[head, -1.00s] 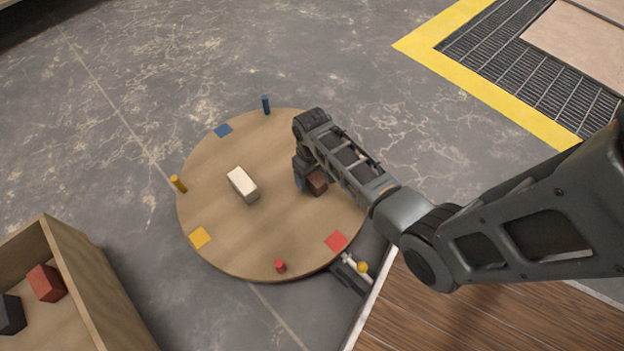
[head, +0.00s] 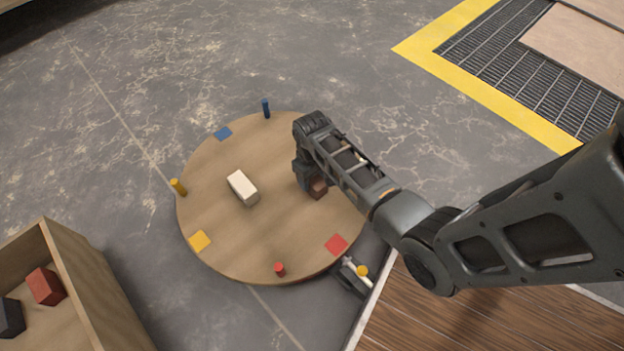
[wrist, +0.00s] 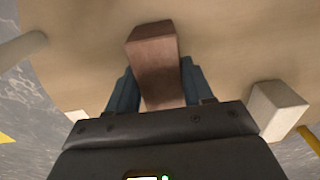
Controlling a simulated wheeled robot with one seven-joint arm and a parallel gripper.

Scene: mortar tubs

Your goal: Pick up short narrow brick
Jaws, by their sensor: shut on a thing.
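A brown brick (head: 318,188) is at the right part of the round wooden table, partly hidden under my arm in the head view. In the wrist view the brown brick (wrist: 153,62) stands between the blue fingers of my gripper (wrist: 155,85), which is shut on it. I cannot tell whether the brick touches the tabletop. A cream brick (head: 242,187) lies left of my gripper on the table; it also shows at the right of the wrist view (wrist: 278,108).
The round table (head: 245,255) carries blue (head: 266,108), yellow (head: 178,186) and red (head: 280,268) pegs near its edge, and coloured squares. A wooden box (head: 85,285) at lower left holds a red brick (head: 46,286) and a dark one (head: 10,317).

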